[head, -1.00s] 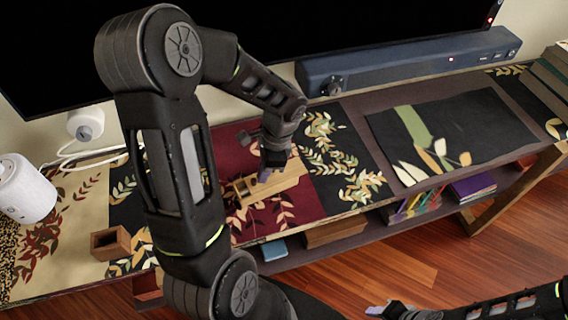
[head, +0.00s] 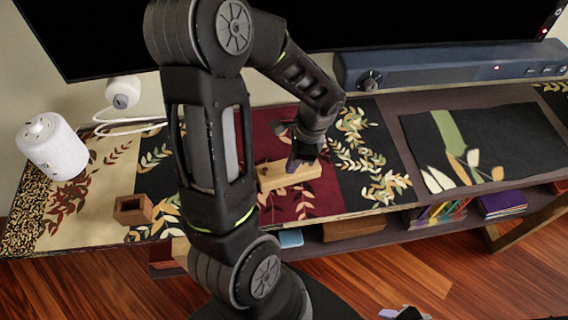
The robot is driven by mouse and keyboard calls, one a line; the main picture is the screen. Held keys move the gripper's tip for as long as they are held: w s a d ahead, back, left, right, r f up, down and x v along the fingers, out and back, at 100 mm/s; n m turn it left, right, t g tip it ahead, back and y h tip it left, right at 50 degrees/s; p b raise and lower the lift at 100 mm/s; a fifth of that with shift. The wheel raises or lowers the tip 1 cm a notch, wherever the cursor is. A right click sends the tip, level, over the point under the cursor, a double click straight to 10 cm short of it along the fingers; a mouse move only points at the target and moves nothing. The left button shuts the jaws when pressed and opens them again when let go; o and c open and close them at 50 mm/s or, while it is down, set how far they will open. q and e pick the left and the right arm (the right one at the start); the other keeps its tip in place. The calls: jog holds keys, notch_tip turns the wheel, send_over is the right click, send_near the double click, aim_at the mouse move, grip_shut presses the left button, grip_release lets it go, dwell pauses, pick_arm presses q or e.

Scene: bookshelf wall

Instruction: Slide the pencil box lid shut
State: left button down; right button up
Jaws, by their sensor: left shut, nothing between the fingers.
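The light wooden pencil box (head: 275,181) lies on the dark red part of the shelf runner in the head view. Its top looks covered from end to end, and no open compartment shows. Its left end is close to my arm's outline. My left gripper (head: 292,165) is shut and empty, pointing down at the top of the box near its right half. I cannot tell whether the fingertips touch the lid. My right gripper (head: 402,313) shows only partly at the bottom edge, and its jaws cannot be made out.
A small brown wooden box (head: 133,210) stands left on the runner, near a white speaker (head: 54,148). A blue-grey soundbar (head: 440,64) lies at the back under the dark screen. A dark leaf-patterned mat (head: 485,145) lies right.

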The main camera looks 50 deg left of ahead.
aim_at(300, 172)
pick_arm(q)
jog(key=v, duration=1)
jog(key=shift+s+a, duration=0.1)
jog(key=shift+s, duration=0.05)
